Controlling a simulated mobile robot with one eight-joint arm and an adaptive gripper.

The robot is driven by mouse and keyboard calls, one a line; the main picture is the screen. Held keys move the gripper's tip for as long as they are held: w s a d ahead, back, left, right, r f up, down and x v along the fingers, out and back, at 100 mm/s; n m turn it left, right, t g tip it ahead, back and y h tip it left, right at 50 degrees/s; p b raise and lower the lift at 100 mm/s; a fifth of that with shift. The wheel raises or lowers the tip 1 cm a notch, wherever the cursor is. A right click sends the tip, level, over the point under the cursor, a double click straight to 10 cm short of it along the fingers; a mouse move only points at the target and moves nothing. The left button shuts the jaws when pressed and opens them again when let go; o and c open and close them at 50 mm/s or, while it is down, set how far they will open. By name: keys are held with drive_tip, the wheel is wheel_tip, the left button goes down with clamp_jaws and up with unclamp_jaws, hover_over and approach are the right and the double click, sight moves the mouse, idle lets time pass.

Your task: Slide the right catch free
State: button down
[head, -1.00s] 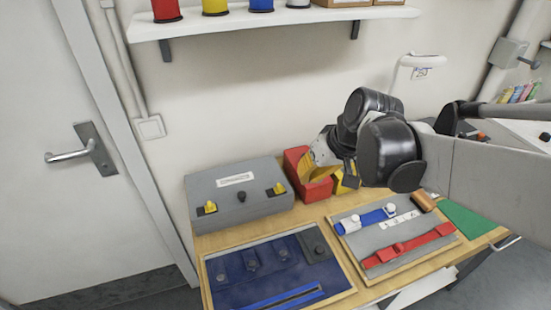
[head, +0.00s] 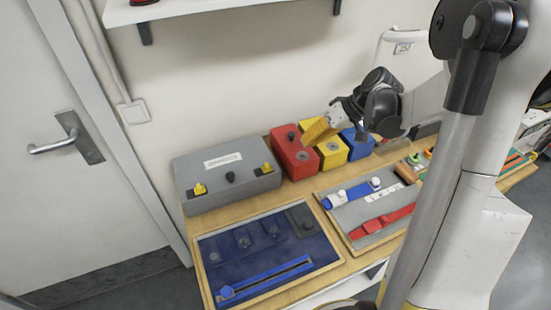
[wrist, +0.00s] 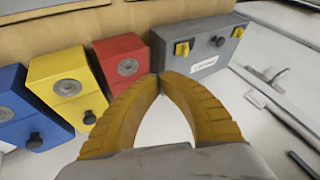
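In the wrist view the right catch (wrist: 182,48) is the one nearer the red box, beyond my fingertips. My gripper (wrist: 160,77) has its yellow fingertips together with nothing between them. In the head view my gripper (head: 308,139) hangs by the red box, right of the case and apart from it.
A red box (head: 293,150), yellow box (head: 328,156) and blue box (head: 358,145) stand right of the case. In front lie a blue panel (head: 235,256) and a grey strap board (head: 352,217). The wall is behind; a shelf (head: 200,10) hangs above.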

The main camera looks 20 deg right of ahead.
sight(267, 163)
drive_tip(key=b+x, duration=0.1)
drive_tip(key=x, duration=0.2)
drive_tip(key=a+b+x, duration=0.1)
drive_tip(key=x, duration=0.3)
drive_tip(key=a+r+b+x, duration=0.1)
drive_tip(key=b+x, duration=0.1)
drive_tip(key=x, duration=0.2)
drive_tip(key=shift+s+a+f, duration=0.1)
drive_tip(key=shift+s+f, duration=0.05)
drive_tip(key=shift+s, duration=0.1)
drive_tip(key=shift+a, duration=0.7)
drive_tip(key=a, duration=0.2)
drive_tip(key=shift+s+a, duration=0.1)
drive_tip(key=shift+a, duration=0.25)
drive_tip(key=shift+d, duration=0.1)
